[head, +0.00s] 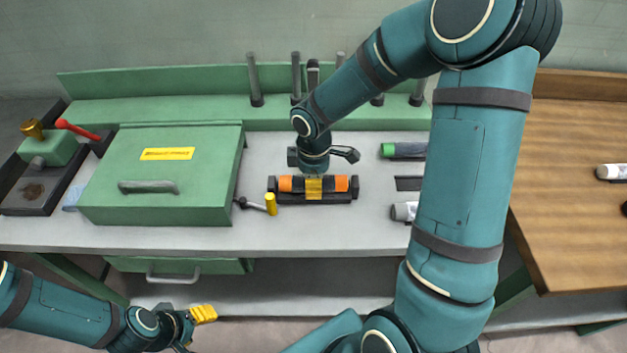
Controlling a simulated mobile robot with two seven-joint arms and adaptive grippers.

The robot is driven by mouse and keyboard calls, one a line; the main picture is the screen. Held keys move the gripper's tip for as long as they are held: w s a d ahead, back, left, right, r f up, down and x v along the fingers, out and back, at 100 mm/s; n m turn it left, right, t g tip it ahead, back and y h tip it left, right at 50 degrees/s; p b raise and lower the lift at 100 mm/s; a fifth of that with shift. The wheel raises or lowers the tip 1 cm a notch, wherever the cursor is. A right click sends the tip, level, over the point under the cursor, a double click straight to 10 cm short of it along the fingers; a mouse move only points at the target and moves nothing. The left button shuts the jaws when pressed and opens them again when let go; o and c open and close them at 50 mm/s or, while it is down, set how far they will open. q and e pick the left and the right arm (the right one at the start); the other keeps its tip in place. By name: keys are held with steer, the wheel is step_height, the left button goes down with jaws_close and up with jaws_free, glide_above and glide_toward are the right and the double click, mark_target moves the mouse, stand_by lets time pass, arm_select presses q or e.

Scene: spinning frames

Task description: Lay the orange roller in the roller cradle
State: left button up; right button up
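The orange roller (285,184), with dark bands, lies level at the black roller cradle (335,198) in the middle of the bench. It sits between the cradle's upright ends; whether it rests on the supports or hangs just above them I cannot tell. My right gripper (313,188) reaches down over the roller's middle, its yellow finger covering that part. The far finger is hidden, so its grip is unclear. My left gripper (203,314) is low at the left, in front of the bench and away from the roller; its finger gap does not show clearly.
A green box (160,190) and a yellow-knobbed lever (270,204) stand left of the cradle. A green-ended roller (400,150) and a white-ended one (404,211) lie to the right, partly behind my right arm. Upright posts (254,80) stand behind.

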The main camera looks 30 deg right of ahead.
steer(key=shift+f, duration=0.1)
steer(key=o, duration=1.3)
step_height(320, 180, up, 12)
